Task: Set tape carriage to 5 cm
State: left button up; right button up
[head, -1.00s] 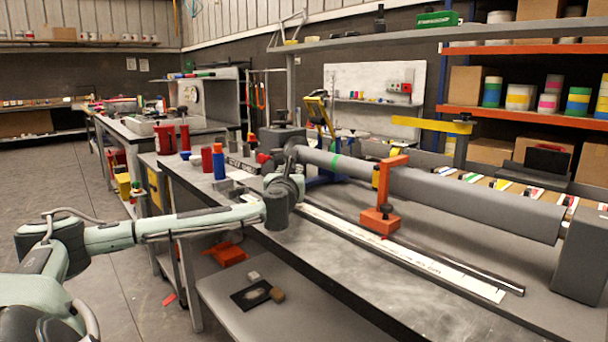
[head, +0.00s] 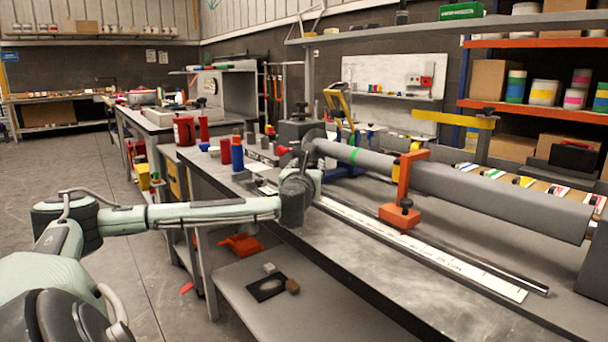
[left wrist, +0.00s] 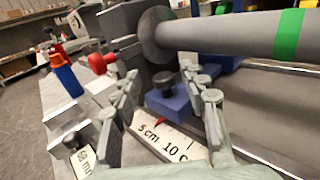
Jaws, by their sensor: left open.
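A blue carriage block (left wrist: 168,103) with a dark knob sits by the white scale strip (left wrist: 165,138) in the left wrist view. A small red pointer is close to the "5 cm" label, on the side toward "10 c". My left gripper (left wrist: 168,85) is open, its fingers on either side of the blue block; contact cannot be told. In the head view my left gripper (head: 300,183) is at the far end of the strip, its fingertips mostly hidden. An orange carriage (head: 400,215) with a knob and upright arm stands farther along the rail. Which one is the tape carriage cannot be told.
A long grey tube (head: 480,195) with a green band (head: 355,156) runs above the bench. A red bottle (head: 225,151) and a blue bottle (head: 237,157) stand left of my gripper. Dark end blocks hold the tube. The near bench top (head: 350,250) is clear.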

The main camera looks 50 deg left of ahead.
pick_arm(q)
jog(key=v, duration=1)
jog(key=shift+a, duration=0.1)
